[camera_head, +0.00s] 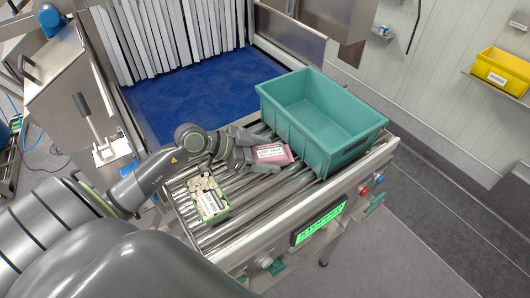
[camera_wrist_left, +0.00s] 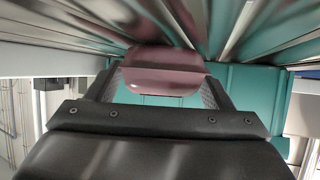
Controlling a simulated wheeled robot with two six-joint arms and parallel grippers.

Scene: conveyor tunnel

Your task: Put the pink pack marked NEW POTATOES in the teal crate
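The pink pack (camera_head: 272,153) with a white label lies at the roller conveyor, just left of the teal crate; its label is too small to read surely. My left gripper (camera_head: 259,153) has a finger on each side of it. In the left wrist view the pink pack (camera_wrist_left: 162,72) fills the gap between the fingers (camera_wrist_left: 162,88), which seem to touch both its sides. Whether it is lifted off the rollers is unclear. The teal crate (camera_head: 318,130) stands upright on the right end of the conveyor, and its visible inside is empty. My right gripper is not in view.
A green pack with pale contents and a white label (camera_head: 208,199) lies on the rollers (camera_head: 240,205) at the front left. A blue belt (camera_head: 190,88) with white strip curtains lies behind. A yellow bin (camera_head: 502,72) sits on a wall shelf at right.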

